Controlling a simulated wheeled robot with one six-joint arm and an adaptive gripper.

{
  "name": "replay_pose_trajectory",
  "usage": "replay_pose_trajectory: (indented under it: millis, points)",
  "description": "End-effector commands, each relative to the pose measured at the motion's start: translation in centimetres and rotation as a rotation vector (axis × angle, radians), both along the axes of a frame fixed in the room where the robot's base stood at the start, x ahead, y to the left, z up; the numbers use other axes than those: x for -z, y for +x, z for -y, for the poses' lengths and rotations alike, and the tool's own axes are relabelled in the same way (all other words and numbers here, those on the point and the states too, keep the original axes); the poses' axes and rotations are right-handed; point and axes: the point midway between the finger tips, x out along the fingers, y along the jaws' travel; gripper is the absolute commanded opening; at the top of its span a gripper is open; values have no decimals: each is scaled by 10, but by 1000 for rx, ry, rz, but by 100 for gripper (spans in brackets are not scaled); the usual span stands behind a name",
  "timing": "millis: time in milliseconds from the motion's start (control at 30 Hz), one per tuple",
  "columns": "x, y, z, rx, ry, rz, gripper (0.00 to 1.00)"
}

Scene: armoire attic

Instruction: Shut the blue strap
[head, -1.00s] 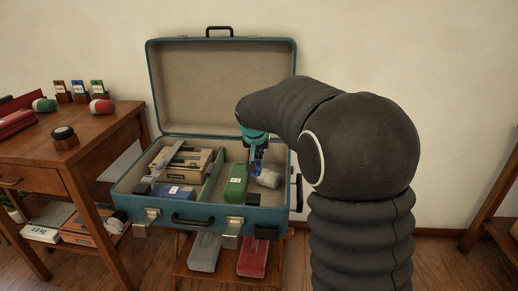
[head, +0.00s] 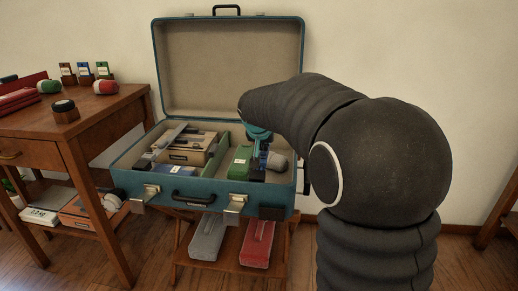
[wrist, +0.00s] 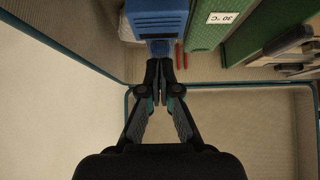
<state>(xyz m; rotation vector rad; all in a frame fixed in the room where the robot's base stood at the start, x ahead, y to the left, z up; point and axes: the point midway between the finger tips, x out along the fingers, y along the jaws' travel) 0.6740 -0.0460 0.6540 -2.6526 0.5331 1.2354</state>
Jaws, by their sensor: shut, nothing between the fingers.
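A blue ribbed piece (wrist: 157,20), which may be the blue strap, shows at the top of the wrist view, with a smaller blue tab (wrist: 160,47) at its near end. In the head view a small blue patch (head: 263,151) shows beside my gripper, largely hidden by it. My gripper (wrist: 161,64) is shut and empty, its fingertips just below the tab in the wrist view. I cannot tell whether they touch it. In the head view my gripper (head: 259,137) reaches down into the right part of the open teal suitcase (head: 190,193), near a green box (head: 240,161).
A grey rounded thing (head: 277,162) lies right of the green box. The raised lid (head: 230,70) stands behind my arm. A wooden desk (head: 85,115) stands at left. Grey and red cases (head: 257,243) lie on the stand below the suitcase.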

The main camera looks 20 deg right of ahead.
Motion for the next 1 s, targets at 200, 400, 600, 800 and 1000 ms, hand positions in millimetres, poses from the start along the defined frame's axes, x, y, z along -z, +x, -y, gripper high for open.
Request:
replay_pose_trajectory:
  millis: [200, 400, 600, 800, 1000]
  points:
    - [8, -2, -2, -1, 0, -6, 0]
    - [10, -3, -3, -2, 1, -13, 0]
    - [4, -3, -3, -1, 1, -14, 0]
    - [-32, -2, -2, -3, -1, -1, 0]
    - [-63, -23, -11, -5, 0, 7, 0]
